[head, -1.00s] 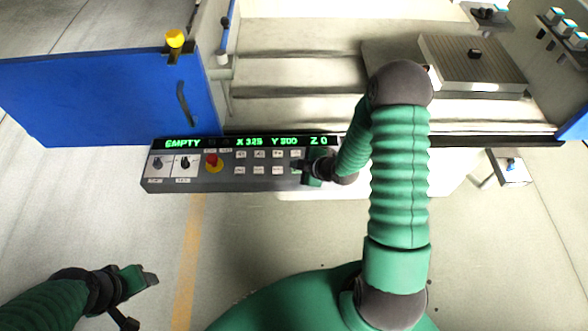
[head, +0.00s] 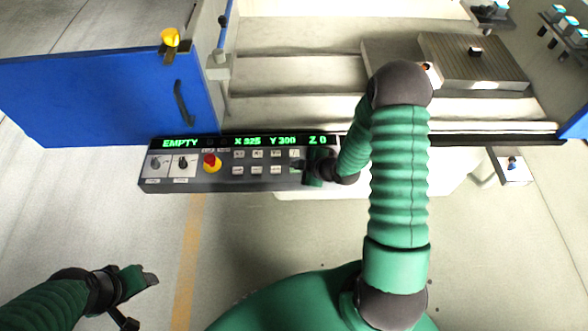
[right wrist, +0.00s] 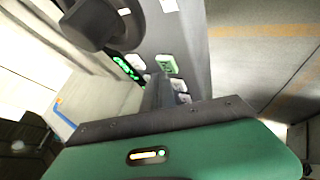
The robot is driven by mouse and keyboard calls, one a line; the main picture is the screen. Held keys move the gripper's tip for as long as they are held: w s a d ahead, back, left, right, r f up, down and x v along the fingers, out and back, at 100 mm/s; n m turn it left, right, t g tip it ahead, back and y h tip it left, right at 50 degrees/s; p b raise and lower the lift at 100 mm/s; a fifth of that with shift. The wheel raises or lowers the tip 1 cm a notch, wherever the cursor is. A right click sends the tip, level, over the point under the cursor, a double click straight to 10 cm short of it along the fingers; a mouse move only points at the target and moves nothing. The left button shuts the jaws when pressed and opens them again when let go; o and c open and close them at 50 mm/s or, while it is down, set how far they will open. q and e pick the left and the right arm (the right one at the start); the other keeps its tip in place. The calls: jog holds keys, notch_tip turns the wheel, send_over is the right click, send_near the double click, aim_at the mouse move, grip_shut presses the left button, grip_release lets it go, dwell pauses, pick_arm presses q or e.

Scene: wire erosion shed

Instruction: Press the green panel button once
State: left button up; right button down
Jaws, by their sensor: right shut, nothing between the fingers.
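The control panel (head: 215,184) runs along the front of the machine, with rows of small pale buttons. The green button (right wrist: 167,65) shows in the right wrist view, just beyond my right fingertips. In the head view, my right gripper (head: 300,168) covers most of that spot at the right end of the rows. My right gripper is shut and empty, its fingers (right wrist: 160,92) pointing at the panel near the green button. I cannot tell whether they touch it. My left gripper (head: 145,298) is open and empty, low on the left, away from the panel.
A red emergency knob (head: 211,162) on a yellow base and two rotary switches sit left on the panel. The display (head: 264,141) reads EMPTY, X 325, Y 300, Z 0. A blue door (head: 105,100) stands open at left. The floor in front is clear.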

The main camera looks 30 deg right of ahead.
jog(key=shift+d+f, duration=0.15)
jog(key=shift+d, duration=0.2)
pick_arm(q)
jog(key=shift+d, duration=0.4)
pick_arm(e)
jog(key=shift+a, duration=0.15)
jog(key=shift+a, duration=0.15)
pick_arm(q)
jog(key=shift+a+f, duration=0.3)
jog(key=shift+a, duration=0.05)
pick_arm(e)
jog(key=shift+f, duration=0.2)
pick_arm(q)
jog(key=shift+d, duration=0.2)
pick_arm(e)
jog(key=shift+d+f, duration=0.1)
jog(key=shift+d, duration=0.1)
pick_arm(q)
jog(key=shift+r+p, duration=0.35)
jog(key=shift+r, duration=0.25)
pick_arm(e)
jog(key=shift+a+r, duration=0.25)
jog(key=shift+r, duration=0.6)
